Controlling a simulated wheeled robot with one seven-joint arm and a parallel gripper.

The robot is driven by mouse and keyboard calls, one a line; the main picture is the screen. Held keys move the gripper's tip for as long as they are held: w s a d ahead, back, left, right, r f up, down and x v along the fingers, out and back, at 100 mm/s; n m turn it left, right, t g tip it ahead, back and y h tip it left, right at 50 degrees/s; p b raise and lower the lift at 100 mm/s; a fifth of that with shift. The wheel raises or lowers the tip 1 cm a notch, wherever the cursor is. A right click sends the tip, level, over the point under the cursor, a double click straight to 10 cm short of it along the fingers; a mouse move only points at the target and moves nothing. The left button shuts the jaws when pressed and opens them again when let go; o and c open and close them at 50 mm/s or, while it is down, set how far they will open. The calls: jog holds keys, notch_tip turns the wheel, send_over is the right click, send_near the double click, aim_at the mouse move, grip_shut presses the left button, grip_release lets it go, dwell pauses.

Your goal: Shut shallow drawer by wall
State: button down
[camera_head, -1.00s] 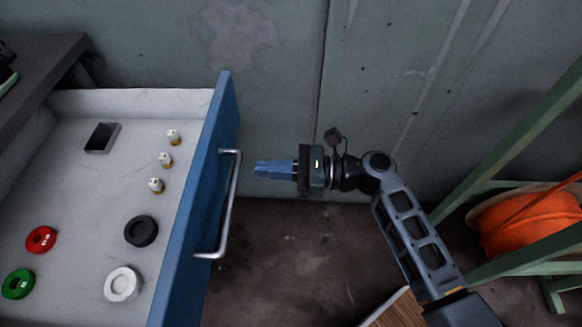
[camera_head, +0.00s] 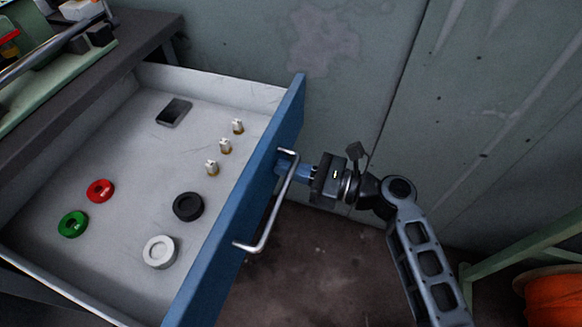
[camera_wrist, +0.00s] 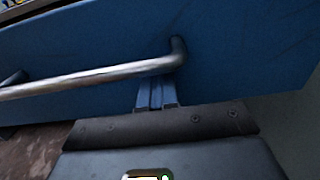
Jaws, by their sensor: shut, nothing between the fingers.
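The shallow drawer stands pulled out, with a pale tray (camera_head: 130,135) and a blue front (camera_head: 222,232). A silver bar handle (camera_head: 273,213) is fixed on its front. My gripper (camera_head: 284,165) is shut and empty, with its blue fingertips at the drawer front near the handle's far end. In the wrist view the fingers (camera_wrist: 157,92) reach under the handle bar (camera_wrist: 90,78) toward the blue front (camera_wrist: 240,55). Whether the tips touch the front is hard to tell; the bar hides part of them.
The drawer holds red (camera_head: 100,190), green (camera_head: 72,224), black (camera_head: 188,206) and white (camera_head: 159,252) rings, small white-topped parts (camera_head: 225,147) and a dark box (camera_head: 174,112). A grey wall (camera_head: 350,70) stands behind. An orange spool (camera_head: 553,300) sits at lower right.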

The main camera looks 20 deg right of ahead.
jog(key=b+x, duration=0.1)
jog(key=x, duration=1.8)
jog(key=shift+w+a+b, duration=0.1)
jog(key=shift+a+b, duration=0.05)
jog(key=shift+b, duration=0.25)
jog(key=b, duration=0.9)
send_over(144, 142)
jog(key=shift+s+d+f, duration=0.1)
jog(key=shift+s+d, duration=0.2)
jog(key=shift+d, duration=0.15)
jog(key=shift+w+a, duration=0.2)
jog(key=shift+a, duration=0.05)
jog(key=shift+w+a+r, duration=0.15)
jog(key=shift+r, duration=0.25)
